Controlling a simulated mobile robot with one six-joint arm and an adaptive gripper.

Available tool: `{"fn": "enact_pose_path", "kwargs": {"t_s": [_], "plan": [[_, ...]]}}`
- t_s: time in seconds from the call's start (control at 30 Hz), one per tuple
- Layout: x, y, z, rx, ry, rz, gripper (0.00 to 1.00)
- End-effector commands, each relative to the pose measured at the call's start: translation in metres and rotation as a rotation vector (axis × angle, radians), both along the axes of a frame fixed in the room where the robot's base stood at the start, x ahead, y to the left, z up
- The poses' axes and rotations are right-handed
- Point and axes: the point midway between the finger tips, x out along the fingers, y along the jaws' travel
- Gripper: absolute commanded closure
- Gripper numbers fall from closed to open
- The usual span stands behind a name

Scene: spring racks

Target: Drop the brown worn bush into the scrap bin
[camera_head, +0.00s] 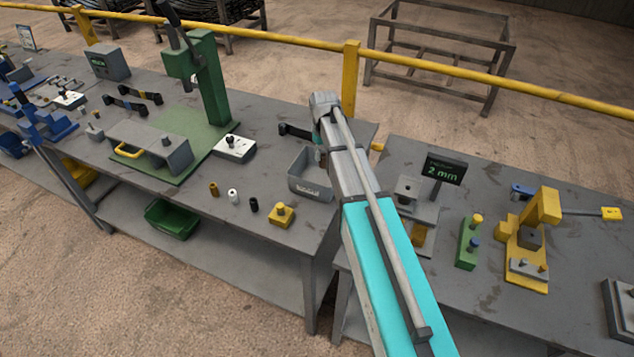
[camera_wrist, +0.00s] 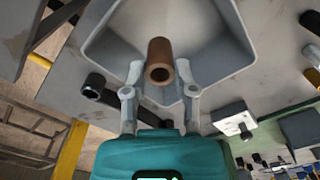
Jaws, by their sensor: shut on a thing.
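The brown worn bush (camera_wrist: 160,60) is a hollow cylinder held between the fingertips of my gripper (camera_wrist: 160,82) in the wrist view. Its open end faces the camera. The scrap bin (camera_head: 311,187) is a grey open-topped box on the bench in the head view, with a label on its front that is too small to read surely. The bin (camera_wrist: 100,42) fills the upper part of the wrist view, and the bush shows over its opening. How far the bush is above the bin floor is unclear. My arm covers most of the gripper in the head view.
A tan bush (camera_head: 213,189), a white bush (camera_head: 233,196) and a black bush (camera_head: 254,205) stand left of the bin. A yellow block (camera_head: 281,215) is in front of it. A white switch box (camera_head: 234,148) and a green press (camera_head: 208,80) stand further left.

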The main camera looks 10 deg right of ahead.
Motion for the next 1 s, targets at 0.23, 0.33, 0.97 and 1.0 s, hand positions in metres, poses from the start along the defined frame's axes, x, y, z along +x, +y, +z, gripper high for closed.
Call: {"fn": "enact_pose_path", "kwargs": {"t_s": [0.23,0.33,0.97,1.0], "plan": [[0.0,-0.0004,-0.012,0.0,0.0,0.0,1.0],[0.0,-0.0004,-0.0126,0.0,0.0,-0.001,1.0],[0.0,-0.0009,-0.0122,0.0,0.0,-0.001,0.24],[0.0,-0.0009,-0.0122,0.0,0.0,-0.001,0.24]]}}
